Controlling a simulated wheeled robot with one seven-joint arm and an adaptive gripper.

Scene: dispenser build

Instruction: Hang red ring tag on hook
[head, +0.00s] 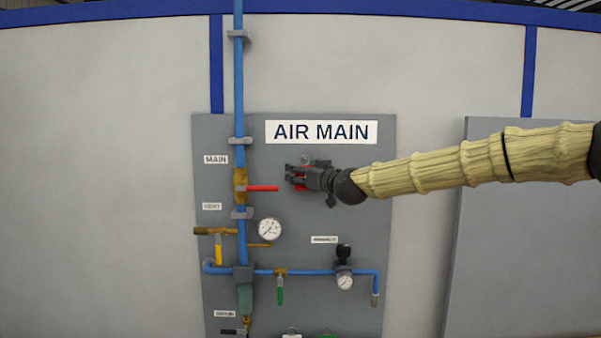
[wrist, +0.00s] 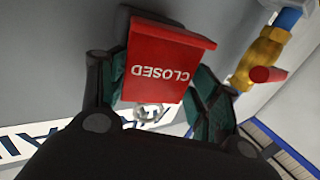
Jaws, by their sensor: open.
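A red tag (wrist: 165,65) with the white word CLOSED shows upside down in the wrist view, between my open fingers. My gripper (head: 289,175) is at the grey panel, below the AIR MAIN sign, and hides most of the tag (head: 301,187) in the head view. A grey metal ring or hook (wrist: 149,113) shows at the lettered edge of the tag. In the head view a small grey round part (head: 305,158) sits just above my gripper. I cannot tell whether the tag's ring is around the hook.
The grey panel (head: 360,230) carries a blue pipe (head: 239,80) and a brass valve (head: 240,185) with a red handle (head: 263,188) left of my gripper. A gauge (head: 270,229) is below. The AIR MAIN sign (head: 321,132) is above.

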